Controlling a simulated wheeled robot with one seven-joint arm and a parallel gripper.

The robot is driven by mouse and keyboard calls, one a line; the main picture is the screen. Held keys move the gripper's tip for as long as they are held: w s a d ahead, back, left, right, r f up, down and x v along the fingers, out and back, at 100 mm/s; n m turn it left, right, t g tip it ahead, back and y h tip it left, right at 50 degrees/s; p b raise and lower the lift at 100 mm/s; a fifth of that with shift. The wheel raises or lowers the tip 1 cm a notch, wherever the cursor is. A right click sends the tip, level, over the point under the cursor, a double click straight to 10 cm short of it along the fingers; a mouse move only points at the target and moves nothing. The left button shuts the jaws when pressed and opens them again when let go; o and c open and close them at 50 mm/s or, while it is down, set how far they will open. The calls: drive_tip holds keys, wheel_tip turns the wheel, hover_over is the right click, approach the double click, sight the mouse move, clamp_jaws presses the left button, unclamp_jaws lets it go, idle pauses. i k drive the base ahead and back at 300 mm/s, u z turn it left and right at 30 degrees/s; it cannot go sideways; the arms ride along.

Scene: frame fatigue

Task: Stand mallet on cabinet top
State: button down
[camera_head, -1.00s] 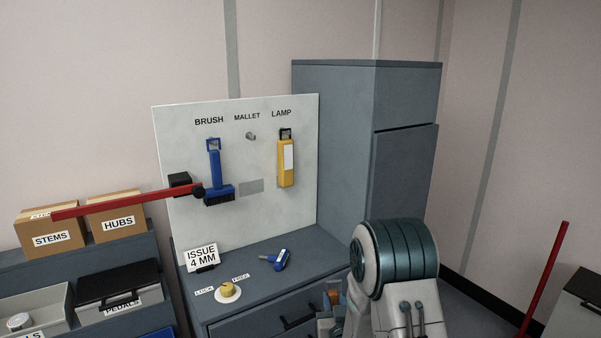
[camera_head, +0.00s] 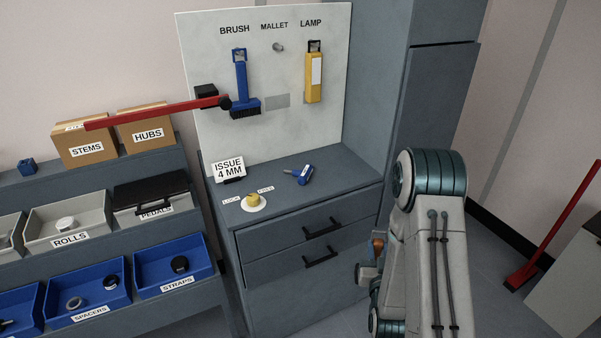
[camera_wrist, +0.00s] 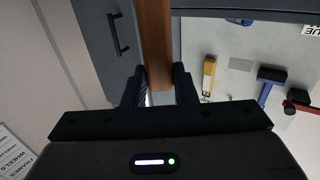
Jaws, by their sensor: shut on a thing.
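The mallet shows in the wrist view as a brown wooden bar (camera_wrist: 156,45) running up from between my fingers to the top edge. My gripper (camera_wrist: 160,82) is shut on it. The rest of the mallet is out of that frame. In the head view only a small orange-brown patch (camera_head: 377,243) shows beside my arm, which hides most of the gripper. The grey cabinet with drawers (camera_head: 318,188) has a flat top left of my arm. A tall grey cabinet (camera_head: 425,125) stands behind my arm; its top is out of frame.
On the low cabinet top are an ISSUE 4 MM sign (camera_head: 228,170), a yellow knob (camera_head: 254,201) and a blue tool (camera_head: 299,174). The tool board (camera_head: 205,60) holds a brush and lamp; its mallet peg (camera_head: 278,47) is empty. A red bar (camera_head: 150,113) juts leftward.

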sight(337, 170)
drive_tip(key=z, duration=1.8)
drive_tip(key=i, duration=2.1)
drive_tip(key=u, duration=3.45)
